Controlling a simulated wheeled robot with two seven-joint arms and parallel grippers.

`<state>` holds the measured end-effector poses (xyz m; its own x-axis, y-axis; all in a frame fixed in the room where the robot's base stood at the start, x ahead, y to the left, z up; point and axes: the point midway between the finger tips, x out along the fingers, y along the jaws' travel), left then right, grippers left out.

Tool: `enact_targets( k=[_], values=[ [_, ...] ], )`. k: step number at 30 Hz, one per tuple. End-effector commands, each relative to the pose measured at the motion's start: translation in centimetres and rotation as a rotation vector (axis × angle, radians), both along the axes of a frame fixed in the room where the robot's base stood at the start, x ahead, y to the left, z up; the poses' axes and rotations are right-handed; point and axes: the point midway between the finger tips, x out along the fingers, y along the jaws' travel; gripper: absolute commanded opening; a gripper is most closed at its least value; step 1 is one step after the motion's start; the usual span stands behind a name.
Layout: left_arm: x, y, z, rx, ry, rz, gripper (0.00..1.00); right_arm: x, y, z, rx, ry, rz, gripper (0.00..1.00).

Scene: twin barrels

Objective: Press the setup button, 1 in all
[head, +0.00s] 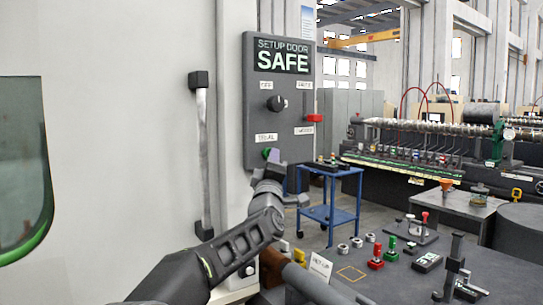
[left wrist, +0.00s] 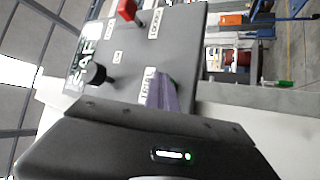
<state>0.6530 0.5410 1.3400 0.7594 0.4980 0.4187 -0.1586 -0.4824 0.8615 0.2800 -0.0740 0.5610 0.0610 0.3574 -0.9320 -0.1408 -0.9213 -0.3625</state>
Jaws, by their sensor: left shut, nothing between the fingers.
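A dark grey control panel (head: 290,100) hangs on the light machine wall, with a "SETUP DOOR SAFE" display at its top. A green button (head: 266,153) sits at its lower left under a small white label that I cannot read surely. My left gripper (head: 274,158) is shut and empty, its fingertips right at this button and partly covering it. In the left wrist view the purple-grey fingers (left wrist: 160,92) point at the panel (left wrist: 135,65), with a bit of the green button (left wrist: 173,84) beside them. Whether they touch it, I cannot tell. My right gripper is not in view.
The panel also bears a black knob (head: 276,103) and a red handle (head: 313,118). A vertical door handle (head: 203,150) is left of it. A blue cart (head: 332,205) stands behind. A dark bench (head: 400,275) with red and green buttons lies lower right.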

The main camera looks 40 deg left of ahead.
Motion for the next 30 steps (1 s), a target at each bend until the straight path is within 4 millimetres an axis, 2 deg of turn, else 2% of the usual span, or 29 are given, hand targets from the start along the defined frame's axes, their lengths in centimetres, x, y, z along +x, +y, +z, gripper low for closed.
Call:
enact_targets(
  k=[8,21,30],
  values=[
    [-0.1,0.1,0.0,0.000,-0.001,0.003,0.00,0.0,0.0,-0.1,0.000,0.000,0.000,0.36],
    [-0.7,-1.8,-0.1,0.000,-0.001,0.002,0.00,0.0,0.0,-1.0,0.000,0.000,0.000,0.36],
    [-0.7,-1.9,0.0,0.000,0.000,0.001,0.00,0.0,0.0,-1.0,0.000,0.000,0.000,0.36]
  ],
)
